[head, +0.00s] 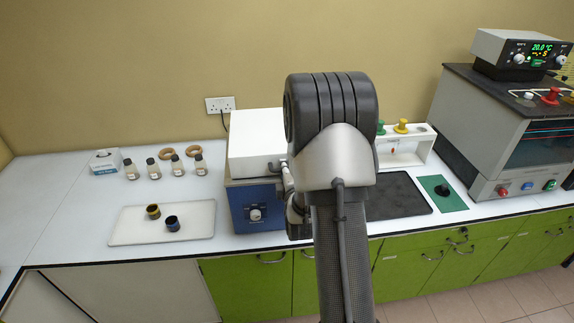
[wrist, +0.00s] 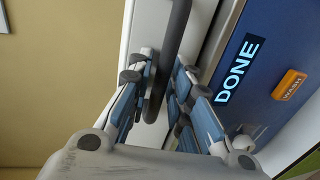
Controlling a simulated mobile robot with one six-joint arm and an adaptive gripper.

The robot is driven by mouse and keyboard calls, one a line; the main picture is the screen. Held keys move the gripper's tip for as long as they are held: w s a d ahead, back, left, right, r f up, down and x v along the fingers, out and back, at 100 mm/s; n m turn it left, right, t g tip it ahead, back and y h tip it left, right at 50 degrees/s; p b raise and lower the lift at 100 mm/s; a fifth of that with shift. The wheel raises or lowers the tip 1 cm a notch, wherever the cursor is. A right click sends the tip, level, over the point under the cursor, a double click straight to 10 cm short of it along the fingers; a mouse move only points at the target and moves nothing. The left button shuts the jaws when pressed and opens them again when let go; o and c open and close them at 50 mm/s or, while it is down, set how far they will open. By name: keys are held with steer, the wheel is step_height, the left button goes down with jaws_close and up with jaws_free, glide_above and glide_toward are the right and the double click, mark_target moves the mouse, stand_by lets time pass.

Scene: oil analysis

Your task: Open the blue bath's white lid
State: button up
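The blue bath (head: 255,205) stands on the bench, left of my arm in the head view. Its white lid (head: 257,140) lies down on top of it, and my arm covers their right side. In the wrist view, the bath's blue front (wrist: 262,62) shows a lit "DONE" display. A dark grey bar handle (wrist: 172,45) runs along the white lid part beside it. My gripper (wrist: 163,70) has its two fingers on either side of this handle, with narrow gaps; it looks open around the bar. In the head view, my gripper is mostly hidden behind my arm.
Left of the bath are a white tray (head: 125,232) with two small cups, several small bottles (head: 153,168) and cork rings (head: 165,153). Right of my arm are a black mat (head: 405,198), a white rack (head: 412,150) and a large grey machine (head: 472,135).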

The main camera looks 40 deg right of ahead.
steer(key=shift+s, duration=0.15)
steer(key=shift+c, duration=0.5)
jaws_close()
